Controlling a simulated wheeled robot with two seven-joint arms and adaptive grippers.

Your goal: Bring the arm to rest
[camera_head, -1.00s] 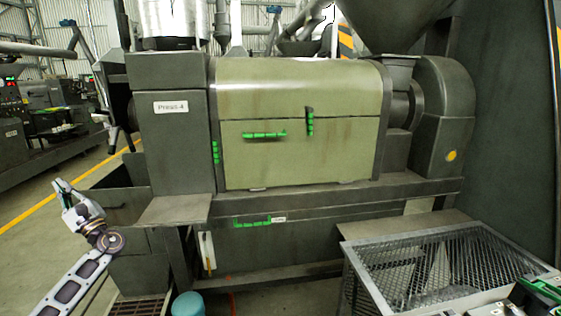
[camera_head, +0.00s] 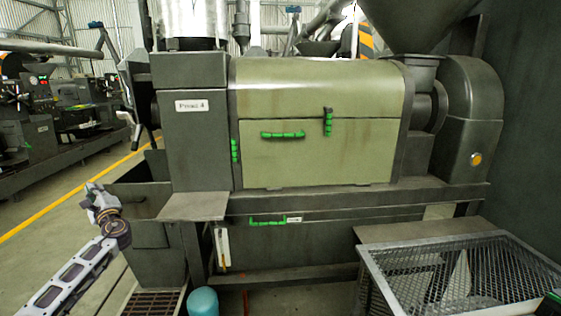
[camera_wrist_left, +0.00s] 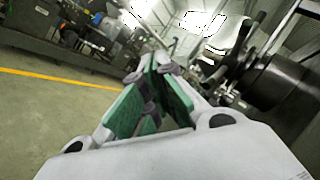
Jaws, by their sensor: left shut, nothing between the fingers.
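My left arm comes in from the lower left in the head view, and its gripper (camera_head: 96,194) is raised beside the left end of the press, apart from it. In the left wrist view the same gripper (camera_wrist_left: 160,68) shows green finger pads that come together at the tips, with nothing held between them. The screw press (camera_head: 315,125) has an olive cover with green handles and a plate reading "Press 4".
A wire mesh basket (camera_head: 450,270) stands at the lower right. A blue-green cylinder (camera_head: 203,302) is on the floor in front of the press. A dark bin (camera_head: 140,200) is just right of my left gripper. Open floor with a yellow line (camera_head: 60,205) lies at the left.

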